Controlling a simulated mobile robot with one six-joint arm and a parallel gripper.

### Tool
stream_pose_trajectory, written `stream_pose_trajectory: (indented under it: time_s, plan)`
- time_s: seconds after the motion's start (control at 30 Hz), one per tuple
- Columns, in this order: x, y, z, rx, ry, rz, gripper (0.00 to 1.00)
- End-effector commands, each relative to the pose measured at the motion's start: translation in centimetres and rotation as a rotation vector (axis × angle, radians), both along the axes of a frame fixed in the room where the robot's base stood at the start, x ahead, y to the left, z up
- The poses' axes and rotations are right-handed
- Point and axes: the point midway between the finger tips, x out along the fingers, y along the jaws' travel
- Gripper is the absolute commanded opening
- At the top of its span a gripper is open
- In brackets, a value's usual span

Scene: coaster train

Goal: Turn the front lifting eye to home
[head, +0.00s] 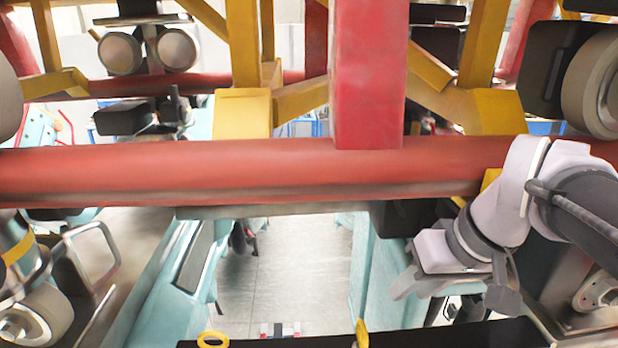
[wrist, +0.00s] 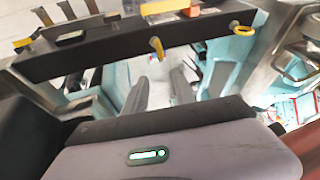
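Two yellow lifting eyes show on a black beam (wrist: 115,48) in the wrist view. One eye (wrist: 157,47) is near the middle and hangs edge-on to the camera; the other eye (wrist: 241,28) is at the right end and shows as an open ring. In the head view, a flat yellow ring (head: 213,340) and an upright yellow eye (head: 361,334) sit at the bottom edge, partly cut off. I cannot tell which is the front one. My gripper (head: 450,297) is at the lower right, to the right of both and apart from them. Its fingers (wrist: 161,80) are spread and empty.
A thick red rail (head: 200,170) crosses above my gripper, with a red post (head: 370,75) and yellow braces (head: 243,112) over it. Pale blue machine sides (head: 380,265) flank an open stretch of grey floor (head: 290,265). Wheels and metal brackets (head: 90,255) stand at left.

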Motion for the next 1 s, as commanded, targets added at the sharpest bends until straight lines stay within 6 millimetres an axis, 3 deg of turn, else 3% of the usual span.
stream_pose_trajectory:
  time_s: [0.2,0.6,0.8,1.0]
  plan:
    - [1.6,1.0,-5.2,0.0,0.0,0.003,0.32]
    - [4.9,3.1,-13.5,0.0,0.001,0.001,0.32]
    - [5.9,3.6,-15.4,-0.001,0.0,0.0,0.32]
    - [6.1,3.7,-15.6,-0.001,-0.001,-0.001,0.32]
